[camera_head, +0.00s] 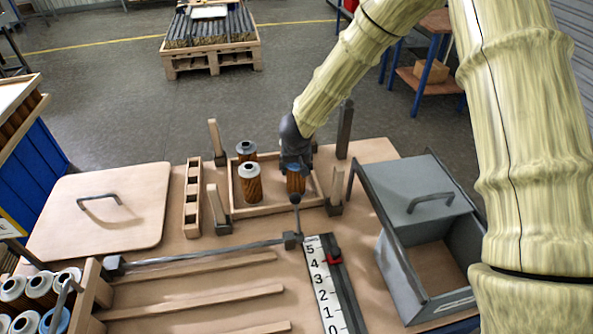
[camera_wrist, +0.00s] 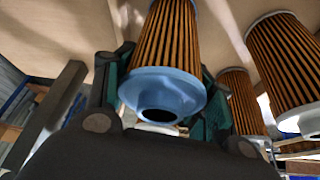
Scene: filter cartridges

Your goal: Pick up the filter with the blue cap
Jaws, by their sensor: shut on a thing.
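The filter with the blue cap (camera_head: 296,181) has a brown pleated body and stands upright in the right part of a shallow wooden tray (camera_head: 284,208). My gripper (camera_head: 296,164) is over it from above and hides part of its top. In the wrist view my gripper (camera_wrist: 160,108) has its teal-padded fingers on both sides of the blue-capped filter (camera_wrist: 164,83), shut on it near the cap. Whether its lower end touches the tray floor I cannot tell. Two filters with pale grey caps (camera_head: 250,185) stand to the left in the same tray.
Upright posts (camera_head: 345,130) stand around the tray. A grey metal bin (camera_head: 415,190) with a handled lid is at right. A wooden lid (camera_head: 100,205) lies at left. A crate of filters (camera_head: 40,290), one blue-capped, sits at lower left. A number scale (camera_head: 325,285) lies in front.

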